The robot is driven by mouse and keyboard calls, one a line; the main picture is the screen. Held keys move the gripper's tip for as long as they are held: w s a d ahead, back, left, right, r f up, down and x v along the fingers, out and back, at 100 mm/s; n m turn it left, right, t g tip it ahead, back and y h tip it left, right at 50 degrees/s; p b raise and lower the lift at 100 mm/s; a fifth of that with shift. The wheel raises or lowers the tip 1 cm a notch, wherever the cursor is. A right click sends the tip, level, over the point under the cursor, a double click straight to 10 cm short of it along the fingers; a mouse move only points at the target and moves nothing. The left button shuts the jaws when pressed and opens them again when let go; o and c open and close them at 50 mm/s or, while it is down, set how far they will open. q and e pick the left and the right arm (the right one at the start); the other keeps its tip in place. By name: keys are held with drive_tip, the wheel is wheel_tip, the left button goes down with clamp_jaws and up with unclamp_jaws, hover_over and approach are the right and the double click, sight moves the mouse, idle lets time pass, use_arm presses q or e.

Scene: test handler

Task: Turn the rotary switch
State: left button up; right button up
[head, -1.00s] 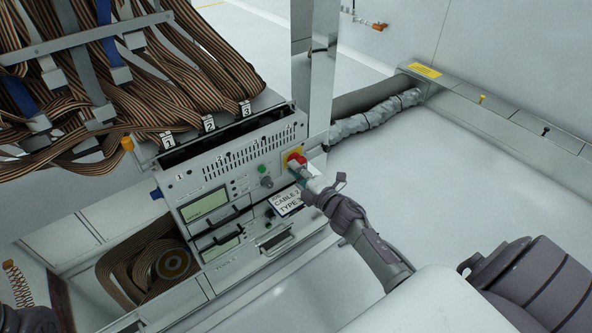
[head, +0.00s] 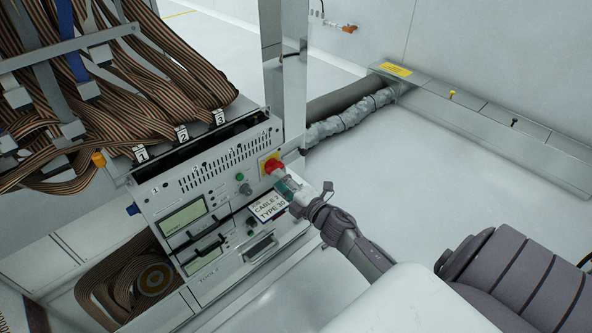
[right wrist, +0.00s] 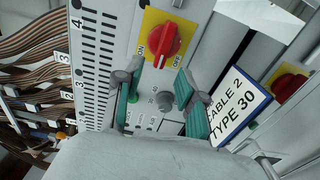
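The rotary switch is a red knob (head: 272,165) on a yellow plate at the upper right of the grey panel. In the right wrist view the red knob (right wrist: 167,42) sits at the top middle, with ON to its lower left and OFF to its lower right. My right gripper (head: 287,186) is at the panel just below and right of the knob. The knob lies beyond the fingertips; contact cannot be made out. My left gripper is out of view.
A green button (head: 239,177), a grey knob (head: 246,189) and a CABLE 2 TYPE 30 label (head: 270,205) lie close to the gripper. Ribbon cables (head: 120,110) crowd the left. Open floor lies right.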

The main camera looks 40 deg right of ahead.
drive_tip(key=s, duration=0.8)
drive_tip(key=shift+s+d, duration=0.35)
drive_tip(key=shift+s, duration=0.05)
